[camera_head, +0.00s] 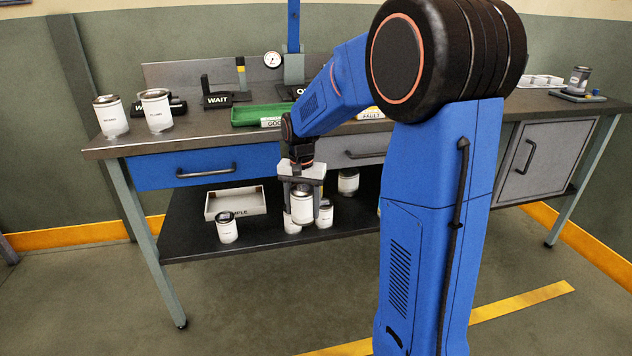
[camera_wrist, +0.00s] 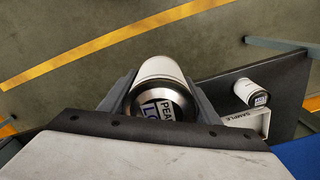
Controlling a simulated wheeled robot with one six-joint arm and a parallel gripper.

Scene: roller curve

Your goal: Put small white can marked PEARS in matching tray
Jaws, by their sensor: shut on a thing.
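My gripper (camera_head: 302,195) is shut on a white can (camera_head: 302,207) with a dark, silvery lid, held upright in front of the lower shelf. In the wrist view the same can (camera_wrist: 160,90) sits between both fingers, its lid partly showing letters that read "PEA". The SAMPLE tray (camera_head: 210,207), pale and shallow, lies on the lower shelf to the left of my gripper. A green tray marked GOOD (camera_head: 245,115) and a tray marked FAULT (camera_head: 370,113) are on the bench top. The FAULT tray is mostly hidden by my arm.
A small white can (camera_head: 227,230) stands on the shelf in front of the SAMPLE tray. Other cans (camera_head: 325,213) stand near the held can, partly hidden. Blue drawer (camera_head: 190,168) overhangs the shelf.

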